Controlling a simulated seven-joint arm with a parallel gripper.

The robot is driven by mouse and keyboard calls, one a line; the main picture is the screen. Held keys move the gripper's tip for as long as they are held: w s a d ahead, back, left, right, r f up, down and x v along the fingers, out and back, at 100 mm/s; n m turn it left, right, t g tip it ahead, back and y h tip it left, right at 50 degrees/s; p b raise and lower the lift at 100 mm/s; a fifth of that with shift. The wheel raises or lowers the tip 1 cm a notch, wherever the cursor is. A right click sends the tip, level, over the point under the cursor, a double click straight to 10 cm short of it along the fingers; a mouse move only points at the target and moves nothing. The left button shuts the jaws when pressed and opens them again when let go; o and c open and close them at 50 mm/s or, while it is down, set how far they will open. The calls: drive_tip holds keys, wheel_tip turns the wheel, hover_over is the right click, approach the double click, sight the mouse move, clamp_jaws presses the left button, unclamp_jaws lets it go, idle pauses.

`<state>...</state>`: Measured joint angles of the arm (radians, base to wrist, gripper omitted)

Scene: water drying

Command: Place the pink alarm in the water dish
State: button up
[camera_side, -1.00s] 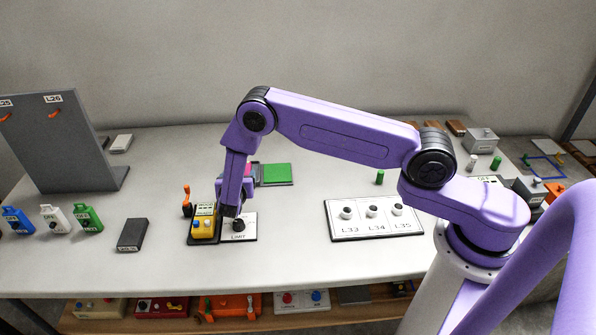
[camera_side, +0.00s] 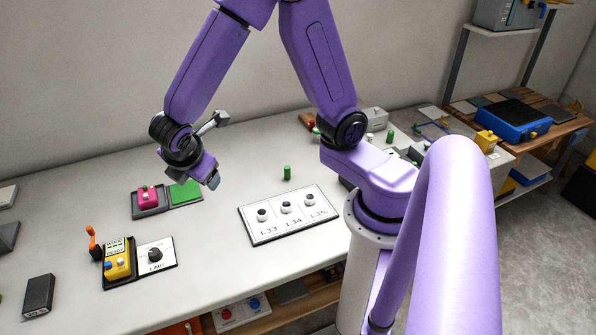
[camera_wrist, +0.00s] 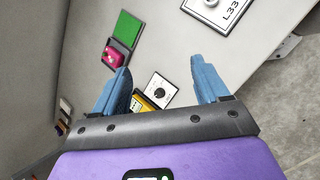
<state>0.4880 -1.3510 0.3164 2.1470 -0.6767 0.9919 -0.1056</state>
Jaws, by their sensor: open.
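The pink alarm (camera_side: 148,197) is a small pink block with a button on top. It sits on a dark grey base beside a green pad (camera_side: 185,192), left of the middle of the table. It also shows in the wrist view (camera_wrist: 113,57), ahead and left of my fingers. My gripper (camera_side: 213,181) is raised above the table near the green pad. In the wrist view its two blue fingers (camera_wrist: 160,68) are spread, with nothing between them. I cannot pick out the water dish for certain.
A yellow device (camera_side: 117,262) and a dial board (camera_side: 155,254) stand at the front left, with an orange lever (camera_side: 93,243) beside them. A white panel with several knobs (camera_side: 290,214) lies mid-table near a green cylinder (camera_side: 287,172). A blue box (camera_side: 515,122) stands on the right bench.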

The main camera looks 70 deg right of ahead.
drive_tip(key=s+d+r+m+g+y, duration=0.1)
drive_tip(key=s+r+m+y, duration=0.1)
drive_tip(key=s, duration=0.8)
drive_tip(key=s+d+r+m+g+y, duration=0.1)
drive_tip(key=s+y, duration=0.3)
drive_tip(key=s, duration=0.7)
drive_tip(key=shift+d+r+m+g, duration=0.2)
drive_tip(key=shift+r+m+g, duration=0.2)
drive_tip(key=shift+r+g, duration=0.2)
